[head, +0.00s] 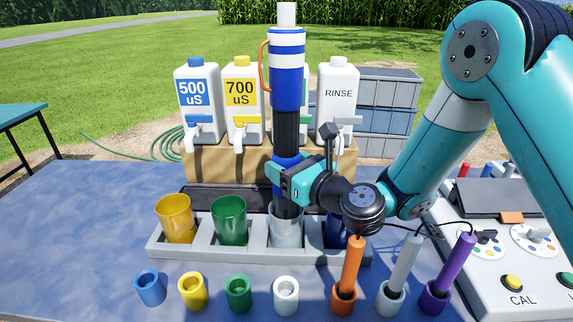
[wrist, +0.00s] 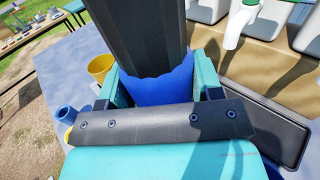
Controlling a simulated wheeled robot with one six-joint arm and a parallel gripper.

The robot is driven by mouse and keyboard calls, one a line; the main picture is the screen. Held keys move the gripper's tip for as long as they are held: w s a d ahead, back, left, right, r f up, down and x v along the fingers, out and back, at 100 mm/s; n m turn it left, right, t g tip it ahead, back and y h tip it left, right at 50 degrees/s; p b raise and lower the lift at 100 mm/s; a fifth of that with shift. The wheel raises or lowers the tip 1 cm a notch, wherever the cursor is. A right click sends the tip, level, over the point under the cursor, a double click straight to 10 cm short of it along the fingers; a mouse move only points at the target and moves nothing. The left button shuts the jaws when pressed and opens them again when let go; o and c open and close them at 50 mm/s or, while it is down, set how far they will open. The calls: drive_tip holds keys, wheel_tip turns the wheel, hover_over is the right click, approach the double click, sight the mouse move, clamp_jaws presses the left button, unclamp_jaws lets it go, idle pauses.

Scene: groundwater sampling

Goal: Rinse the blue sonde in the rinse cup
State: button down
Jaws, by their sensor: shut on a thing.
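The blue sonde (head: 288,80) stands upright, with white bands, an orange handle loop and a black middle section. My gripper (head: 288,176) is shut on its lower blue collar, which also shows between the jaws in the wrist view (wrist: 160,88). A clear cup (head: 286,238), which looks like the rinse cup, sits in the rack's third slot. The sonde's dark lower end reaches into this cup's mouth; how deep it goes and whether it touches the wall I cannot tell. The wrist view does not show the sonde's tip.
The rack (head: 200,247) also holds a yellow cup (head: 176,220), a green cup (head: 229,220) and a partly hidden blue cup (head: 337,232). Small coloured caps and orange, white and purple probes stand in front. Jugs, including RINSE (head: 338,95), stand behind. A CAL panel (head: 520,280) is at right.

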drive_tip(key=shift+f+b, duration=0.9)
drive_tip(key=shift+f, duration=0.05)
drive_tip(key=shift+r, duration=0.1)
idle(4.4)
